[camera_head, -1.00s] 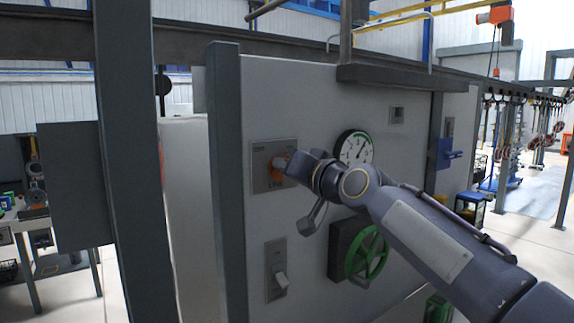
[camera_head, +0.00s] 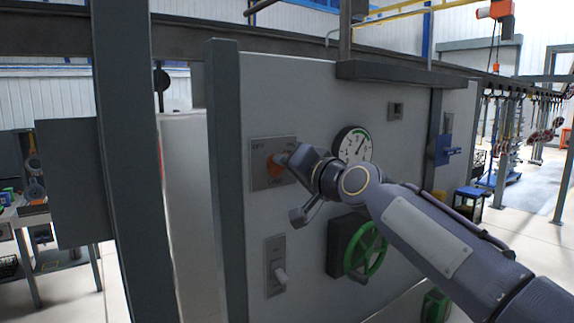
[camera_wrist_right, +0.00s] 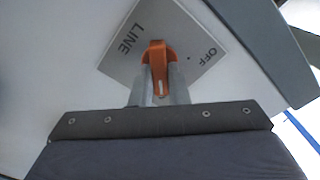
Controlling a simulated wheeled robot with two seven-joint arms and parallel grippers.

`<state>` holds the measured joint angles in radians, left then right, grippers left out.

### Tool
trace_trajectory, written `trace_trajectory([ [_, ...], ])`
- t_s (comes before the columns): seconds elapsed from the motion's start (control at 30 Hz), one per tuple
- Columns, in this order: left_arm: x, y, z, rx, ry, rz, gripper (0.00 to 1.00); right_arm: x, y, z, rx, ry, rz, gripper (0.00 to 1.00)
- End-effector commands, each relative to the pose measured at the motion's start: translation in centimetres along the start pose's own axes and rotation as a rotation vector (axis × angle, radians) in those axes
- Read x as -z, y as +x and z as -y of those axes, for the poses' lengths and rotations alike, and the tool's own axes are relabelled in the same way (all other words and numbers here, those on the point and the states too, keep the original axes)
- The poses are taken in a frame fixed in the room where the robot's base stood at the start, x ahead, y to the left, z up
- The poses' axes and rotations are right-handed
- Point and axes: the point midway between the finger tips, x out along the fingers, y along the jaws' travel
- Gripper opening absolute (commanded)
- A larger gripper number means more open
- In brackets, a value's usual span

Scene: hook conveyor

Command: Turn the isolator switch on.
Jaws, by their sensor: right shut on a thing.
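The isolator switch is an orange rotary knob (camera_head: 274,165) on a square grey plate (camera_head: 259,184) on the pale panel. The plate reads OFF at its upper left and LINE at the bottom. My right gripper (camera_head: 283,160) reaches the knob from the right and partly covers it. In the right wrist view the two fingers (camera_wrist_right: 160,76) are shut on the orange knob (camera_wrist_right: 157,53), one on each side of its handle. The plate (camera_wrist_right: 188,22) looks tilted there, with LINE at left and OFF at right. My left gripper is not in view.
A dial gauge (camera_head: 353,147) sits right of the plate, behind my wrist. A green handwheel (camera_head: 371,250) is below my forearm. A lever switch (camera_head: 276,266) is under the plate. A dark post (camera_head: 225,150) stands at the panel's left edge.

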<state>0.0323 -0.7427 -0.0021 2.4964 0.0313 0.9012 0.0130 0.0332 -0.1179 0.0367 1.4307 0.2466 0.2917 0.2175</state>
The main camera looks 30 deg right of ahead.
Motion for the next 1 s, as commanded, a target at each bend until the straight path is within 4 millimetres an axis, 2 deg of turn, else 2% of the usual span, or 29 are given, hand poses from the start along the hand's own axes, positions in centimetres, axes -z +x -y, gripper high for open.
trace_trajectory([
  [0.03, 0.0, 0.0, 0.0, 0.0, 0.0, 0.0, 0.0, -0.3, 0.1, -0.2, -0.004, 0.003, 0.009, 0.16],
  [0.2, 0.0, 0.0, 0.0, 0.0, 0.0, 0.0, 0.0, -0.2, 0.1, -0.1, -0.003, 0.002, 0.006, 0.36],
  [0.53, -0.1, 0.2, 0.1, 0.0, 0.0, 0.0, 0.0, -0.1, -0.4, -0.1, -0.001, 0.0, 0.001, 0.36],
  [0.9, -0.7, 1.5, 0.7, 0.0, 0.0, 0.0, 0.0, -0.2, -6.2, -0.2, 0.0, 0.0, 0.0, 0.36],
  [1.0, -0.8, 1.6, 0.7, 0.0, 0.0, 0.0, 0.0, -0.1, -7.3, -0.1, -0.001, 0.001, 0.001, 0.36],
])
